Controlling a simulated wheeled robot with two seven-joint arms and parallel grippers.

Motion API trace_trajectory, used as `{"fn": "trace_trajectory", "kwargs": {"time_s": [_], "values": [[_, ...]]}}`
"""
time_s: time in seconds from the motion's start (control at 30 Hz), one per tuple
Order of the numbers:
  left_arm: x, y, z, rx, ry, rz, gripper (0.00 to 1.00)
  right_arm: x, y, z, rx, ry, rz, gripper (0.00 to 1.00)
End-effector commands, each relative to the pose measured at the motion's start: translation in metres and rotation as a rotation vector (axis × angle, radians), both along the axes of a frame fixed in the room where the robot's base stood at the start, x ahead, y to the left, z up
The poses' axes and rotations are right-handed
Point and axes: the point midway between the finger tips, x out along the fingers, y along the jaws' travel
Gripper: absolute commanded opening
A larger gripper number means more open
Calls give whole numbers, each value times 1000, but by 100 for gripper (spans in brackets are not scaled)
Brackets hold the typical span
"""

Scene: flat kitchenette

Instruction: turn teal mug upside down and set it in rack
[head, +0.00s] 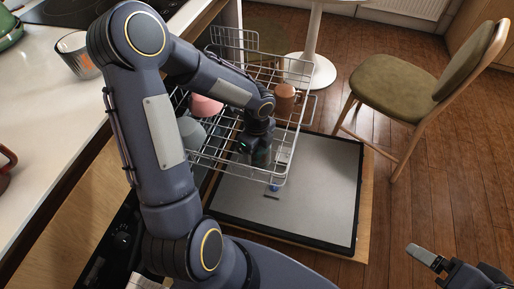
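My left arm reaches over the dishwasher rack (228,168), a wire basket pulled out over the open door. My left gripper (260,157) points down inside the rack's near right part. A dark greenish patch shows at its fingers; I cannot tell whether this is the teal mug, and the arm hides much of the spot. Whether the fingers are open or shut is not clear. No teal mug is plainly visible elsewhere. My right gripper (425,257) is at the lower right, away from the rack, with only part of its fingers showing.
In the rack are a pink mug (205,106), a grey rounded piece (190,131) and a brown mug (286,98). The open dishwasher door (312,196) lies below. A patterned cup (77,55) stands on the counter (35,110). A chair (405,95) stands at the right.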

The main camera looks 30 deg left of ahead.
Motion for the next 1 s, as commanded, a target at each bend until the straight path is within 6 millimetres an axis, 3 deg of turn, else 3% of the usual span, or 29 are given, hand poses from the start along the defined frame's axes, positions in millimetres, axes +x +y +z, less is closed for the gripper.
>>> {"fn": "trace_trajectory", "kwargs": {"time_s": [0.33, 0.37, 0.53, 0.83, 1.0], "values": [[0, 0, 1, 0, -1, 0, 35, 0, 0, 0, 0, 0, 0, 90], [0, 0, 1, 0, -1, 0, 70, 0, 0, 0, 0, 0, 0, 90], [0, 0, 1, 0, 0, 0, 92, 0, 0, 0, 0, 0, 0, 90], [0, 0, 3, 0, 0, 1, 92, 0, 0, 2, 0, 0, 0, 90], [1, 0, 27, 2, -3, 0, 92, 0, 0, 11, 0, 0, 0, 90]]}}
